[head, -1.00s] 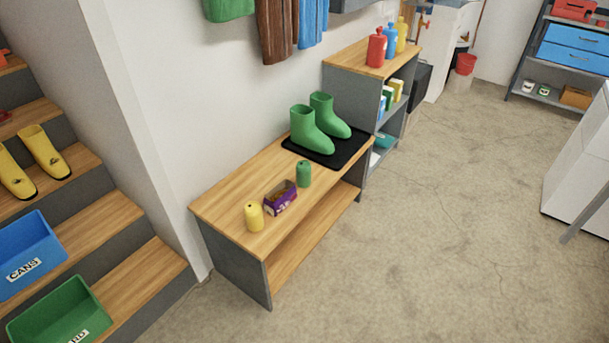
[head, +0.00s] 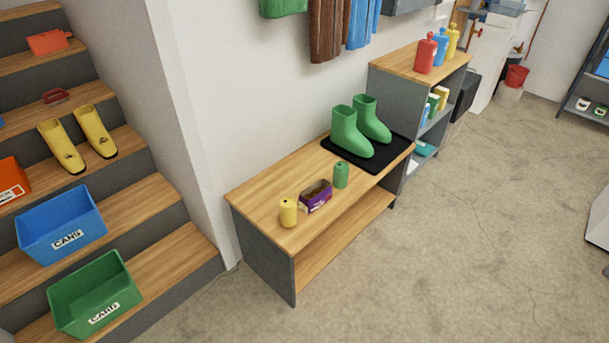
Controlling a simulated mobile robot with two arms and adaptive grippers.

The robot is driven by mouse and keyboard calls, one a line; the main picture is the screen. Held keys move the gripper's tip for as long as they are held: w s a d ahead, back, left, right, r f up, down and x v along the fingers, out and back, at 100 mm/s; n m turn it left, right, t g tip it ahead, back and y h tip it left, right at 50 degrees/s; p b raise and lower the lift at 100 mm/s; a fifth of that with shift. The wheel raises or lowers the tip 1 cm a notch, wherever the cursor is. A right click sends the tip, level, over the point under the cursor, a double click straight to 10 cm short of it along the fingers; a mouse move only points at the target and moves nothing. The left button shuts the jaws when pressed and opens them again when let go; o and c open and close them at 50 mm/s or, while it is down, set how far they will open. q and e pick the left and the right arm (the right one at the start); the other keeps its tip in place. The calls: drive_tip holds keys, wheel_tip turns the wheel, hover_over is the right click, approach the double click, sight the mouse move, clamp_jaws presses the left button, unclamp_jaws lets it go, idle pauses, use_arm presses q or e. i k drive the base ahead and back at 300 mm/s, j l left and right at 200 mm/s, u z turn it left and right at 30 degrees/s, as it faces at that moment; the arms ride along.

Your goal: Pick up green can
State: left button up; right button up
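The green can (head: 341,175) stands upright on the wooden top of a low bench (head: 262,196). It is just right of an open purple box (head: 316,197) and in front of a black tray with green boots. A yellow can (head: 288,213) stands left of the purple box, near the bench's front left end. Neither of my grippers shows in the head view.
Green boots (head: 351,133) stand on the black tray (head: 385,158). A shelf unit (head: 392,65) with bottles adjoins the bench. At left, steps hold a blue CANS bin (head: 62,226) and a green CARD bin (head: 97,296). The floor (head: 450,250) before the bench is clear.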

sight(341, 170)
drive_tip(key=i+l+u, duration=0.15)
drive_tip(key=u, duration=0.3)
drive_tip(key=i+l+u, duration=0.1)
drive_tip(key=l+u, duration=0.25)
drive_tip(key=u, duration=0.15)
drive_tip(key=l+u, duration=0.45)
drive_tip(key=i+l+u, duration=0.1)
drive_tip(key=l+u, duration=0.15)
drive_tip(key=u, duration=0.2)
